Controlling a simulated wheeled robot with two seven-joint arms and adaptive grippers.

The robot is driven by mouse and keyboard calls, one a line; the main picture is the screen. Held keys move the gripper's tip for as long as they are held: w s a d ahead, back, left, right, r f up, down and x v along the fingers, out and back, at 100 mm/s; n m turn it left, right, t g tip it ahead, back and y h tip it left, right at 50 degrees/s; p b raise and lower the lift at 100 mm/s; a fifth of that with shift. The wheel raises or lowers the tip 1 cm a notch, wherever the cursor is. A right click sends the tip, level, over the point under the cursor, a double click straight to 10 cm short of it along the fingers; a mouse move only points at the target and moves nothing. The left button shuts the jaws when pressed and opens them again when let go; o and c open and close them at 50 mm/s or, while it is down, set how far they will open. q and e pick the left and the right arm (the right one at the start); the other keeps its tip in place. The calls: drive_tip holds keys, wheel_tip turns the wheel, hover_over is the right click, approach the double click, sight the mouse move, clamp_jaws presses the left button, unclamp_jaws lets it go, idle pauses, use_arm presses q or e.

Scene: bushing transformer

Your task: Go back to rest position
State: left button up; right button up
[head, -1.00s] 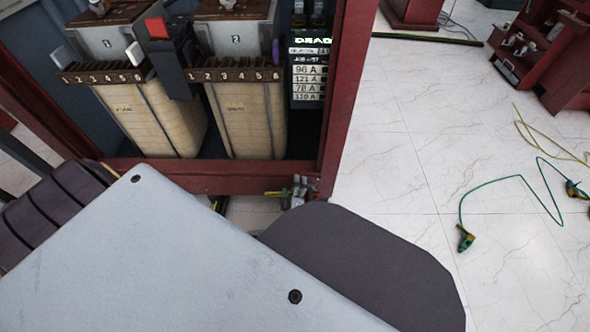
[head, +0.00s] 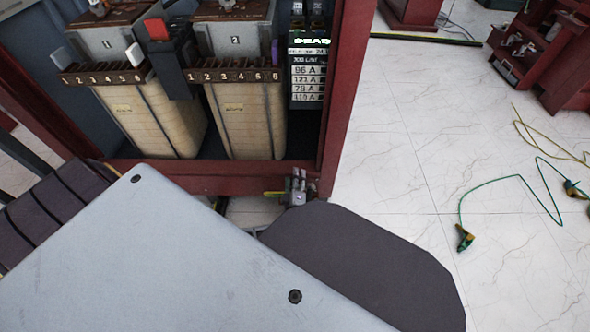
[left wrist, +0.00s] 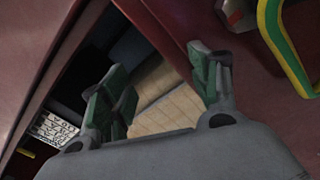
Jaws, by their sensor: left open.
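My left gripper (head: 298,187) shows small in the head view, at the lower right corner of the red cabinet frame, just beyond my own grey and dark body parts. In the left wrist view its green-padded fingers (left wrist: 160,84) are spread open, with nothing between them. Behind the fingers, the cream transformer block (left wrist: 172,98) shows through the cabinet opening. My right gripper is in neither current view.
The red cabinet frame (head: 345,90) is close to my left gripper. A yellow-green strip (left wrist: 283,42) is beside it. Inside stand two transformer blocks (head: 245,115) and a display panel (head: 309,80). Green cable (head: 500,180) lies on the open tiled floor at right.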

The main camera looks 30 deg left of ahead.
use_arm(q)
drive_tip(key=shift+s, duration=0.1)
idle(0.3)
drive_tip(key=s+d+r+n+g+h, duration=0.15)
drive_tip(key=s+n+g, duration=0.35)
drive_tip(key=n, duration=0.9)
drive_tip(key=s+d+r+n+g, duration=0.15)
drive_tip(key=s+n+g, duration=0.3)
drive_tip(key=n, duration=1.05)
drive_tip(key=s+d+r+n+g+h, duration=0.1)
drive_tip(key=s+d+r+n+h, duration=0.2)
drive_tip(key=n, duration=0.8)
drive_tip(key=s+d+r+n+g+h+p, duration=0.1)
drive_tip(key=s+d+r+n+h, duration=0.3)
drive_tip(key=s+r+n, duration=0.3)
wheel_tip(320, 180, up, 2)
drive_tip(key=n+h, duration=0.1)
drive_tip(key=n, duration=0.2)
drive_tip(key=shift+n, duration=0.4)
use_arm(e)
drive_tip(key=d+r+g+h, duration=0.3)
drive_tip(key=d+r+h, duration=0.1)
drive_tip(key=d+r, duration=0.6)
drive_tip(key=shift+s+h, duration=0.15)
drive_tip(key=shift+h, duration=0.15)
